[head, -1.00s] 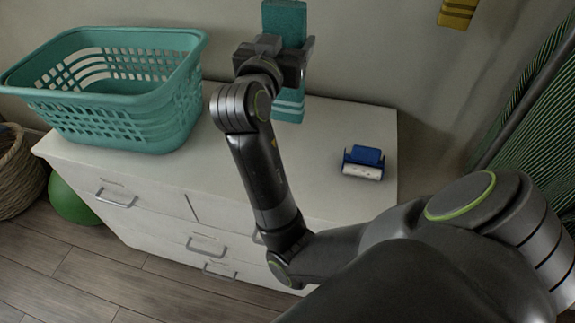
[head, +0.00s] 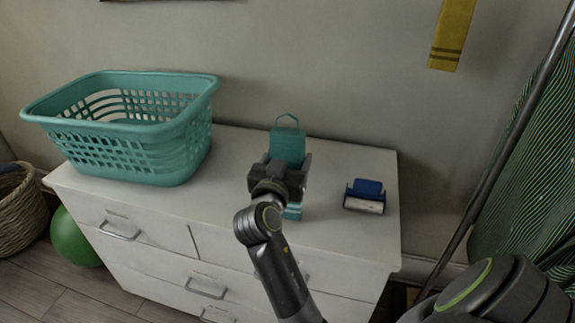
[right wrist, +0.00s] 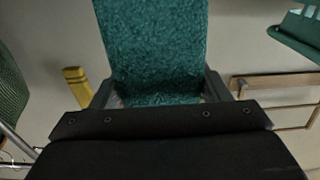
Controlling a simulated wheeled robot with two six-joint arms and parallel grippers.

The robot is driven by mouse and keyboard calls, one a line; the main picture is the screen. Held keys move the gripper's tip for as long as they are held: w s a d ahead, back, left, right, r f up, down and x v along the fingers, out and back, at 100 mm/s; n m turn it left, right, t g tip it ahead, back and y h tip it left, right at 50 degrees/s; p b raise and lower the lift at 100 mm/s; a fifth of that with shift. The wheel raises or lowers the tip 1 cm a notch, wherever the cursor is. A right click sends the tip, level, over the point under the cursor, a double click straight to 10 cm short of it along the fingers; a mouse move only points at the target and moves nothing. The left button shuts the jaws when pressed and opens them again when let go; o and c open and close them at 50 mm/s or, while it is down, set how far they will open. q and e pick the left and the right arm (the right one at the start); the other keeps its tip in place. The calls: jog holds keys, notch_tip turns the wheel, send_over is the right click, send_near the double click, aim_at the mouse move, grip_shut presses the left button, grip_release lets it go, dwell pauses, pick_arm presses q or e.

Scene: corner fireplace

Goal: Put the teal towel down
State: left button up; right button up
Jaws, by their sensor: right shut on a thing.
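The teal towel (head: 288,146) is in my right gripper (head: 283,170), in front of the wall and over the white dresser top. Its hanging loop sticks up above the gripper, and a lighter striped end shows below it. I cannot tell whether the lower end touches the dresser. In the right wrist view the towel (right wrist: 155,50) fills the space between the fingers of the right gripper (right wrist: 160,95), which is shut on it. My left gripper is not in view.
A teal laundry basket (head: 150,125) stands on the dresser (head: 215,215) at the left. A blue and white lint roller (head: 366,194) lies right of the towel. A yellow towel (head: 452,35) hangs on the wall. A green ball (head: 75,238) and woven basket (head: 18,215) are at left.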

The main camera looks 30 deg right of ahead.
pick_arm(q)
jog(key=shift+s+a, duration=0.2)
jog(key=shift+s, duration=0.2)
pick_arm(e)
jog(key=shift+f, duration=0.5)
jog(key=shift+f, duration=0.1)
jog(key=o, duration=1.2)
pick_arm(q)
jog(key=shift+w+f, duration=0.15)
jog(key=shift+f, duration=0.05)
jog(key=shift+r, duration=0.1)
